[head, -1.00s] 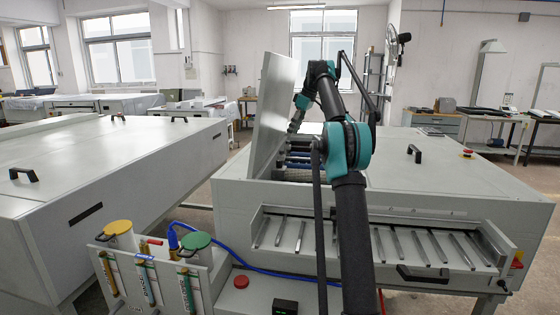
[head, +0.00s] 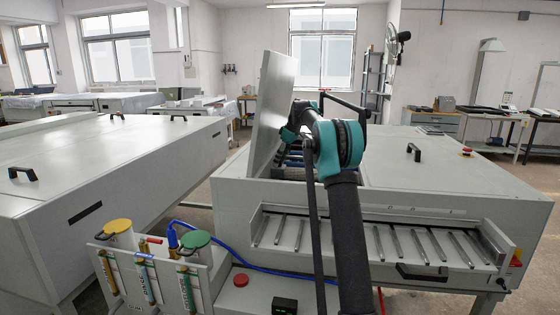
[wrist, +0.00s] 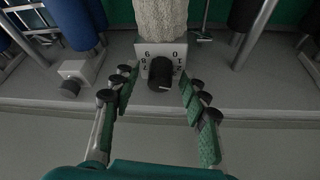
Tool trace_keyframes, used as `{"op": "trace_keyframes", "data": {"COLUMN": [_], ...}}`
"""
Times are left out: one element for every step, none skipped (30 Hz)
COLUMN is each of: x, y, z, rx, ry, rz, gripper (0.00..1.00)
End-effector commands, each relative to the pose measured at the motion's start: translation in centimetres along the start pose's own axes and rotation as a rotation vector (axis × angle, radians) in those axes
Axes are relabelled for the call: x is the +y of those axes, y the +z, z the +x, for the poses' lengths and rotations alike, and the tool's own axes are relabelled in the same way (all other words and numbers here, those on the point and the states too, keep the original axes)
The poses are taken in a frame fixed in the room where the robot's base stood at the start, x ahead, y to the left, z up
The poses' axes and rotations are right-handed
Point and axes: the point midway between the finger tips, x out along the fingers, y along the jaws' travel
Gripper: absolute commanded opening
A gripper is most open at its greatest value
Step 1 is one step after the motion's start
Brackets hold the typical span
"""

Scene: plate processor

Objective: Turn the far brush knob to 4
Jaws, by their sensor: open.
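A black knob (wrist: 160,72) sits on a small pale dial block (wrist: 180,52) with printed numbers, in the upper middle of the wrist view. The numbers are partly hidden and the knob's setting cannot be read surely. My gripper (wrist: 155,90) is open, with one finger on each side of the dial block, apart from the knob. Behind the block is a whitish brush roller (wrist: 160,18). In the head view the open processor (head: 400,190) holds blue rollers (head: 292,155); my arm reaches into it, and my gripper is hidden there.
A second knob block (wrist: 75,75) stands to the left in the wrist view, beside a blue roller (wrist: 70,22). Metal rods (wrist: 255,30) rise at the right. The raised lid (head: 272,110) stands upright left of my arm in the head view.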

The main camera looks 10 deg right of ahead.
Motion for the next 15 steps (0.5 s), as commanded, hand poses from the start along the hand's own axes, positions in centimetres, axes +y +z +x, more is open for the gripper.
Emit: {"op": "trace_keyframes", "data": {"x": [0.0,0.0,0.0,0.0,0.0,0.0,0.0,-0.01,-0.01,-0.01,-0.01,-0.01,-0.01,-0.01,-0.01], "y": [0.0,0.0,0.0,0.0,0.0,0.0,0.0,0.0,0.0,0.0,0.0,0.0,0.0,0.0,0.0], "z": [0.2,0.26,0.3,0.32,0.32,0.32,0.31,0.31,0.3,0.3,0.29,0.29,0.29,0.29,0.28], "rx": [0.0,0.0,0.0,0.0,0.0,0.0,0.0,0.0,0.0,0.0,0.0,0.0,0.0,0.0,0.0], "ry": [0.0,0.0,0.0,0.0,0.0,0.0,0.0,0.0,0.0,0.0,0.0,0.0,0.0,0.0,0.0], "rz": [0.0,0.0,0.0,0.0,0.0,0.0,0.0,0.0,0.0,0.0,0.0,0.0,0.0,0.0,0.0], "gripper": [0.45,0.45,0.45,0.45,0.45,0.45,0.45,0.45,0.45,0.42,0.39,0.34,0.3,0.26,0.21]}}
